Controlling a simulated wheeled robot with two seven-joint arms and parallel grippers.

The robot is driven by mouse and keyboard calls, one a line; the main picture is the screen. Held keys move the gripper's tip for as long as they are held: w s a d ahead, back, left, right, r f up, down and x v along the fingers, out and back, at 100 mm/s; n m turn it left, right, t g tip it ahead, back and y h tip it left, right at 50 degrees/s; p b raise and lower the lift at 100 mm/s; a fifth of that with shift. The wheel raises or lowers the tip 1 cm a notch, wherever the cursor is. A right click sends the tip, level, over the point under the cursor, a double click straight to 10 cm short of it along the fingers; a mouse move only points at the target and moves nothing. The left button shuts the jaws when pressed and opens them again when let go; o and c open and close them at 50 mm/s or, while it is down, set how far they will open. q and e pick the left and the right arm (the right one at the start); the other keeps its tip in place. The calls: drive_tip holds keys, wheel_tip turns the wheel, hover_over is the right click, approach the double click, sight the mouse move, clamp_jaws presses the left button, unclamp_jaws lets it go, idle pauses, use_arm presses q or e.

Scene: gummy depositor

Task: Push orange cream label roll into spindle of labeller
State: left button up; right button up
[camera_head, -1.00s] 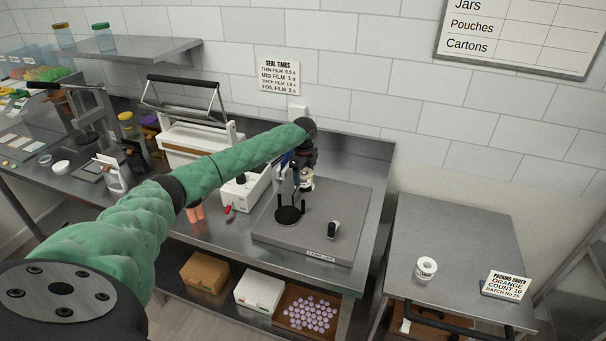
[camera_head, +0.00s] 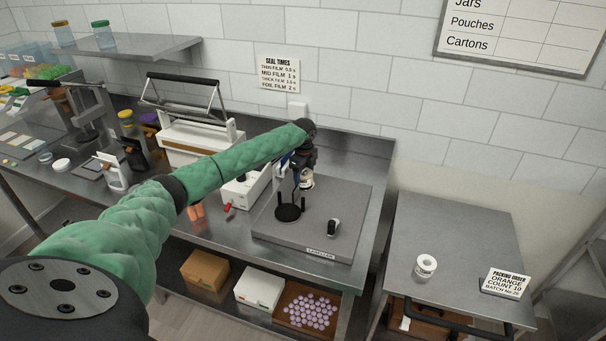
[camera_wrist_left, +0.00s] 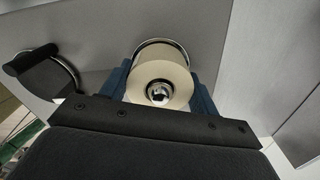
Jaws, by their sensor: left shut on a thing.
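The cream label roll (camera_wrist_left: 160,85) sits between the blue fingers of my left gripper (camera_wrist_left: 160,92), which is shut on it. A shiny metal round end (camera_wrist_left: 159,92) shows in the roll's hole, and a bright metal rim shows behind the roll; how far the roll sits on the spindle cannot be told. In the head view the roll (camera_head: 307,182) is small, just under my left gripper (camera_head: 301,176), above the grey labeller base (camera_head: 345,208). My arm hides part of the labeller. My right gripper is out of view.
A black round plate with posts (camera_head: 288,213) and a dark knob (camera_head: 333,228) stand on the labeller base. A white sealer (camera_head: 195,142) is to its left.

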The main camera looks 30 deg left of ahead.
use_arm(q)
drive_tip(key=shift+s+f+p, duration=0.1)
drive_tip(key=shift+f+p, duration=0.25)
drive_tip(key=shift+f, duration=0.3)
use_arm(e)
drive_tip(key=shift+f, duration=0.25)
use_arm(q)
drive_tip(key=o, duration=1.3)
drive_tip(key=shift+r, duration=0.1)
drive_tip(key=shift+o, duration=0.8)
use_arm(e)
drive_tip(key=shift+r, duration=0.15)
use_arm(q)
drive_tip(key=shift+d+r, duration=0.1)
drive_tip(key=shift+r, duration=0.05)
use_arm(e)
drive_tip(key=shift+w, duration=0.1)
